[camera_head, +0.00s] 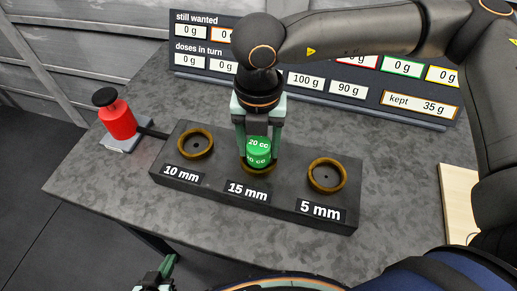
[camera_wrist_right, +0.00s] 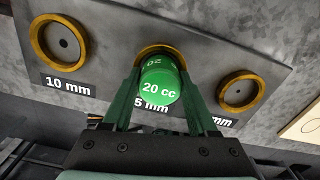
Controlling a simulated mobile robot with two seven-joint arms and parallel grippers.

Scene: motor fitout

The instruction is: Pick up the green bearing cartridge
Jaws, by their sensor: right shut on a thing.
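The green bearing cartridge (camera_head: 258,150), marked "20 cc", stands upright at the middle ring, labelled 15 mm, of the dark block (camera_head: 280,201). In the right wrist view the cartridge (camera_wrist_right: 159,83) sits between the fingers. My right gripper (camera_head: 258,150) points down from above and is shut on the cartridge; its fingers (camera_wrist_right: 160,90) press on both sides. I cannot tell whether the cartridge's bottom is still seated in the ring. Part of my left gripper (camera_head: 160,276) shows at the bottom edge, away from the block; its opening is unclear.
The 10 mm ring (camera_head: 196,143) and 5 mm ring (camera_head: 327,175) are empty. A red cylinder with a black knob (camera_head: 117,117) stands left of the block. A sign board (camera_head: 300,80) with gram values stands behind. A pale wooden board (camera_head: 459,205) lies at the right.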

